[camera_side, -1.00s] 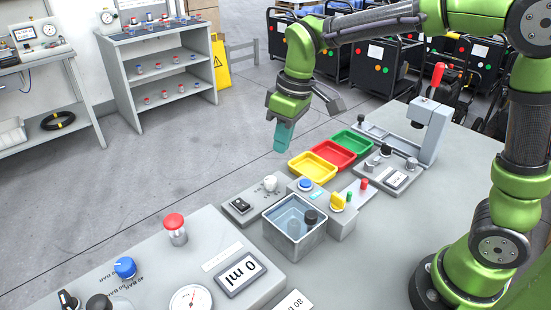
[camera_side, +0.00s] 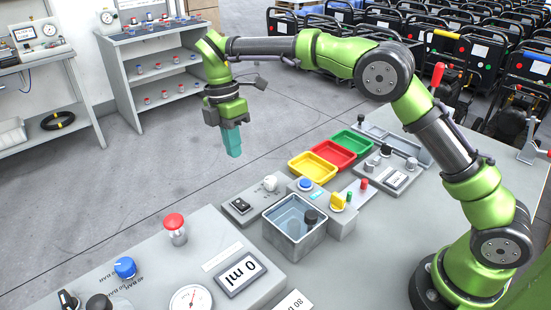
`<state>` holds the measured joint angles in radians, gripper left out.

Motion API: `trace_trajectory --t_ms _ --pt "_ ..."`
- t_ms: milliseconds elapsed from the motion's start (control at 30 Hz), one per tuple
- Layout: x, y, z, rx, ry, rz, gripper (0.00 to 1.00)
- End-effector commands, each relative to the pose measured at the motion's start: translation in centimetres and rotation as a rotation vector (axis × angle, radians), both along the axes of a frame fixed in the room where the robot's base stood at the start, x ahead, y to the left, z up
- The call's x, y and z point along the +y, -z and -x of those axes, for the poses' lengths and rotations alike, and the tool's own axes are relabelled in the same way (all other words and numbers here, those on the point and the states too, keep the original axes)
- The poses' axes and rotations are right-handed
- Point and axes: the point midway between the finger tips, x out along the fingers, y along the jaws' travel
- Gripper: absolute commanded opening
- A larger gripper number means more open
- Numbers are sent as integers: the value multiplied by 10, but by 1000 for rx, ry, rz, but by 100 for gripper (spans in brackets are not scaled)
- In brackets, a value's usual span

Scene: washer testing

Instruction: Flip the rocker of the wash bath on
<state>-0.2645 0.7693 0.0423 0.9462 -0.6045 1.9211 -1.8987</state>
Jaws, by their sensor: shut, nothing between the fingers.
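The wash bath is an open grey metal tank (camera_side: 297,236) with liquid inside, on the bench in the middle of the picture. Just left of it is a small grey control box (camera_side: 252,203) with a black rocker (camera_side: 241,205) and a pale round knob (camera_side: 270,183). I cannot tell which way the rocker is tipped. My gripper (camera_side: 234,153) has teal fingers pointing down, shut and empty. It is in the air and appears above and slightly left of the control box in the picture, apart from it.
Beside the tank stands a unit with a blue button (camera_side: 305,184) and a yellow knob (camera_side: 338,201). Yellow (camera_side: 312,167), red (camera_side: 333,154) and green (camera_side: 354,143) trays lie behind. A panel with a red-capped knob (camera_side: 174,223) and a display (camera_side: 241,273) fills the front left.

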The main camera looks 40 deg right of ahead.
Motion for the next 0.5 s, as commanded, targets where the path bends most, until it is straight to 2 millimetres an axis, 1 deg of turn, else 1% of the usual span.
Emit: trace_trajectory --t_ms 267,367,467,500 --pt "0 2 0 0 1 0 0" --pt "0 9 2 2 2 1 0" --pt "0 24 5 4 2 1 0" --pt "0 32 6 4 1 1 0"
